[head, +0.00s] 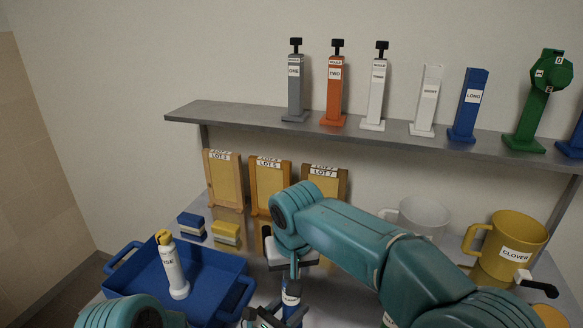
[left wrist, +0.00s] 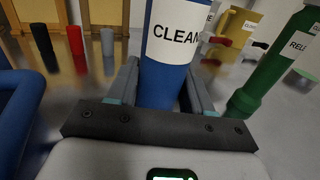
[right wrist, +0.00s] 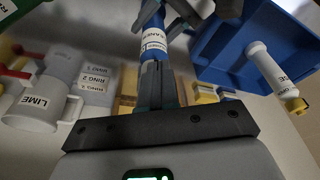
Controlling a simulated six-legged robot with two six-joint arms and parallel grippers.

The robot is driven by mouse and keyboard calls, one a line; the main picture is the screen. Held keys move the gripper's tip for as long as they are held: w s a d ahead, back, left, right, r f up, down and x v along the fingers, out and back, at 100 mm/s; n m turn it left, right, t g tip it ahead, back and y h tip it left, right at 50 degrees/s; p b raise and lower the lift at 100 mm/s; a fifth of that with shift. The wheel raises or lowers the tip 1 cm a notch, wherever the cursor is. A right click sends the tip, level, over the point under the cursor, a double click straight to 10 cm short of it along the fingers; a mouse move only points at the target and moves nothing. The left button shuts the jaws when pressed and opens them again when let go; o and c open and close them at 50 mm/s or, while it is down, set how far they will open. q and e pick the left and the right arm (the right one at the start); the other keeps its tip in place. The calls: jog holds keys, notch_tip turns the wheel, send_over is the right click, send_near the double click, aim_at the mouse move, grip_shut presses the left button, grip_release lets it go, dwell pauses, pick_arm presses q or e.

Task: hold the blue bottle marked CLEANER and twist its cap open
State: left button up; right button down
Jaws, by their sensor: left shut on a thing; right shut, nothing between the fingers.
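The blue bottle with a white label stands at the bottom of the head view (head: 292,308). In the left wrist view the bottle (left wrist: 165,82) shows a label beginning "CLEAN", and the fingers of my left gripper (left wrist: 163,92) are shut around its body. My left gripper also shows at the bottom edge of the head view (head: 268,319). My right gripper (head: 293,268) is above the bottle, pointing down at its top. In the right wrist view its fingers (right wrist: 157,72) are together with nothing between them, and the bottle (right wrist: 153,40) is just beyond the fingertips. The cap cannot be made out.
A blue tray (head: 125,278) holding a white bottle (head: 173,268) stands at left. Two sponges (head: 226,234) and several framed boards (head: 222,180) are behind. A yellow mug (head: 505,247) is at right. A shelf (head: 240,117) with several dispensers crosses the back.

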jog(key=shift+w, duration=0.15)
jog(key=shift+d, duration=0.6)
dwell(0.4)
jog(key=shift+w+d, duration=0.15)
jog(key=shift+d, duration=0.15)
jog(key=shift+d, duration=0.1)
dwell(0.5)
notch_tip(320, 180, up, 6)
jog(key=shift+s+d, duration=0.2)
jog(key=shift+s, duration=0.1)
dwell(0.4)
